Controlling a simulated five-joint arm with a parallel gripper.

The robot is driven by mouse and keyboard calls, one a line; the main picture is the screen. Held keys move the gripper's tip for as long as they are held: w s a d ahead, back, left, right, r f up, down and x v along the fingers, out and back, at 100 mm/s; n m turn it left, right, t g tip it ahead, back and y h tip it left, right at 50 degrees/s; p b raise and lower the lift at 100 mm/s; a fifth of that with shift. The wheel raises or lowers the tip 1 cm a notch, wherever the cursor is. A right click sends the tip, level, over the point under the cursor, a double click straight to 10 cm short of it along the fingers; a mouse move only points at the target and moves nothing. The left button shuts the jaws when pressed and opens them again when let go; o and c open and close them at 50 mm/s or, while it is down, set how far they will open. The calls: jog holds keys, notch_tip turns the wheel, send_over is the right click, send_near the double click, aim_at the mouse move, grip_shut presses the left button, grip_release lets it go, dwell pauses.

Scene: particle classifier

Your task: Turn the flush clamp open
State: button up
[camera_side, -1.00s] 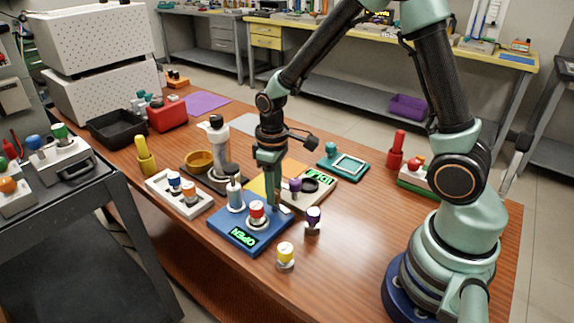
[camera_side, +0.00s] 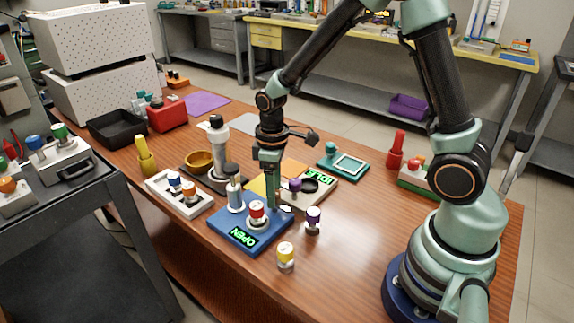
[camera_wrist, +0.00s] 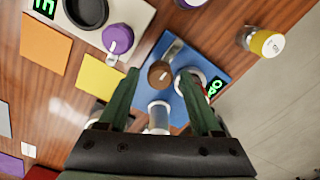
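A blue base plate (camera_side: 228,235) carries a green display (camera_side: 243,236) reading OPEN. In the wrist view, a round brown knob (camera_wrist: 160,74) with a pale grey lever (camera_wrist: 174,48) stands on the plate (camera_wrist: 205,62); I take this to be the flush clamp. The side view mostly hides the knob behind my gripper. My gripper (camera_side: 273,208) points down over the plate. In the wrist view its green fingers (camera_wrist: 158,72) are apart on either side of the knob, with small gaps visible. Contact cannot be told.
A red-and-white capped vial (camera_side: 257,213) and a grey cylinder (camera_side: 234,194) stand on the plate, close to my fingers. A purple-capped vial (camera_side: 313,221) and yellow-capped vial (camera_side: 286,256) stand to the right. A cream base (camera_side: 322,190) with a purple knob lies behind. The front-right table is clear.

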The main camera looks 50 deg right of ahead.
dwell(0.3)
notch_tip(320, 180, up, 12)
dwell(0.5)
notch_tip(320, 180, up, 5)
jog(key=m+t, duration=0.2)
send_over(288, 208)
jog(key=s+m+t, duration=0.1)
jog(key=s+r+m+t, duration=0.1)
jog(key=s, duration=0.1)
jog(key=s+m+t, duration=0.1)
jog(key=s, duration=0.1)
jog(key=shift+d+r+m+t, duration=0.15)
jog(key=shift+r+m+t, duration=0.15)
jog(key=shift+r, duration=0.05)
